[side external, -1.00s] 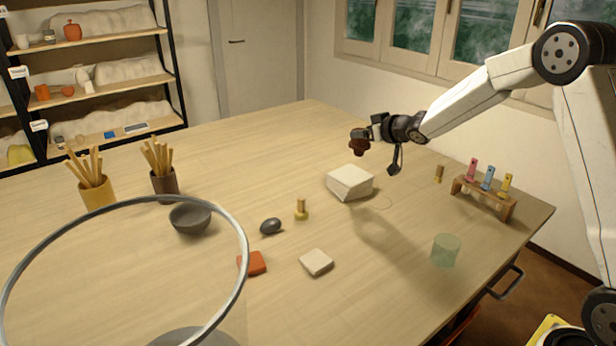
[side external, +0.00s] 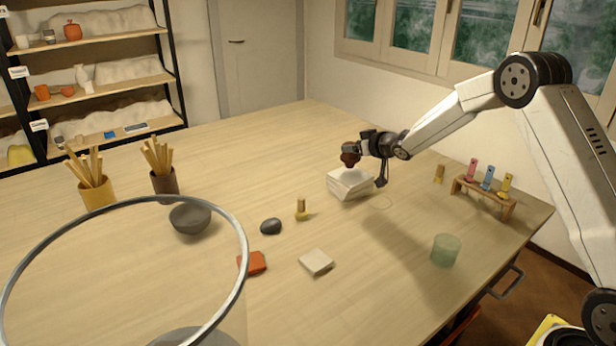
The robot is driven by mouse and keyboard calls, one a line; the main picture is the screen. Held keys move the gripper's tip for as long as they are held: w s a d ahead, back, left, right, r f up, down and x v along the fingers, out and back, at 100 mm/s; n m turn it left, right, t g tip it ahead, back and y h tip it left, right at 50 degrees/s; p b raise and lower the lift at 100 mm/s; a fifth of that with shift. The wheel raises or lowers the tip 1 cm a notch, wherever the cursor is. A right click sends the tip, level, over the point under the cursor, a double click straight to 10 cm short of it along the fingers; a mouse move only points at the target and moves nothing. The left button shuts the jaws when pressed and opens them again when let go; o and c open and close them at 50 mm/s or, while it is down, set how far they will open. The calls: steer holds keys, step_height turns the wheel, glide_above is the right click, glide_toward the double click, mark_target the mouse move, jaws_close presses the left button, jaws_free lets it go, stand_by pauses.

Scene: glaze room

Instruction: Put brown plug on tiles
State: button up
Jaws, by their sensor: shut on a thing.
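My gripper (side external: 354,149) is shut on the brown plug (side external: 349,160), a small dark reddish-brown piece. The plug is at the back part of the top of a pale stack of tiles (side external: 350,187) in the middle of the table. I cannot tell whether the plug touches the top tile or hangs just over it. The gripper reaches in from the right, and its fingers partly cover the plug.
A single pale tile (side external: 316,262), an orange-red block (side external: 252,263), a dark stone (side external: 271,226) and a small brass-coloured piece (side external: 301,209) lie in front. A green glass (side external: 445,250) and a wooden rack (side external: 485,195) stand right. A grey bowl (side external: 190,218) is left.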

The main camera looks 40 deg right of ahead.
steer(key=shift+f, duration=1)
steer(key=shift+f, duration=0.1)
steer(key=o, duration=1.2)
steer(key=shift+o, duration=0.2)
steer(key=shift+s+r, duration=0.3)
steer(key=shift+s, duration=0.15)
steer(key=v, duration=1.1)
